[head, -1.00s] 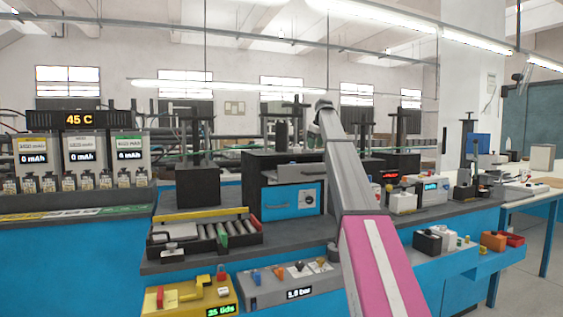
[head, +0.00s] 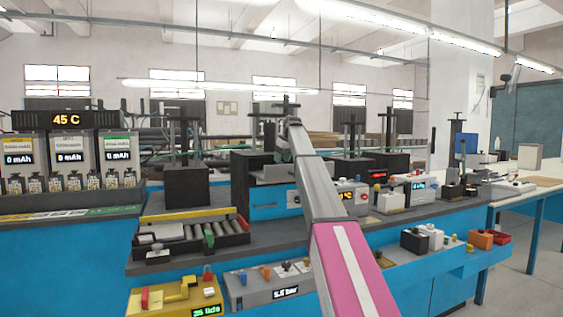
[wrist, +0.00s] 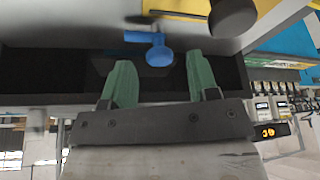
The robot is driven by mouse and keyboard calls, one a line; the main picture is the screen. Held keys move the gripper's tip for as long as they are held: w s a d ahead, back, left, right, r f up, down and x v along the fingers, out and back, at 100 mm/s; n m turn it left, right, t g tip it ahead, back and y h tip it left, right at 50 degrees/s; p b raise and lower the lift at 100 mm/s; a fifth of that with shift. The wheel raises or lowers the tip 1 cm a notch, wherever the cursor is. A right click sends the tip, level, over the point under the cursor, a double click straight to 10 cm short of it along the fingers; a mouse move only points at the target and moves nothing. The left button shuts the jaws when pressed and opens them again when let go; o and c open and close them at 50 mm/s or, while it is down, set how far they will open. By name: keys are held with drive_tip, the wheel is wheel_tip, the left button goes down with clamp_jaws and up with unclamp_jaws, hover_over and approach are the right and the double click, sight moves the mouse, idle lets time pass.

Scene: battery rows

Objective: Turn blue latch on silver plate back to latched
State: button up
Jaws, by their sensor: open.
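In the wrist view the blue latch (wrist: 159,53) shows a rounded blue end and a bar reaching left from it. It lies in front of a pale grey surface, which I take as the silver plate (wrist: 75,22). My gripper (wrist: 158,62) has two green fingers spread apart, with the latch framed between and just beyond their tips; no contact shows. Nothing is held. In the head view my arm rises over the bench, and my gripper and this latch cannot be made out behind it.
A dark rounded object (wrist: 233,15) and a yellow strip lie close beyond the latch. In the head view a grey box (head: 250,300) with small coloured levers, a yellow box (head: 170,297) and a roller tray (head: 190,250) crowd the bench front. Chargers (head: 65,165) stand left.

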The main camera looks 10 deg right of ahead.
drive_tip(key=shift+w+a+f, duration=0.15)
drive_tip(key=shift+w+f, duration=0.05)
drive_tip(key=shift+f, duration=0.35)
drive_tip(key=c, duration=0.9)
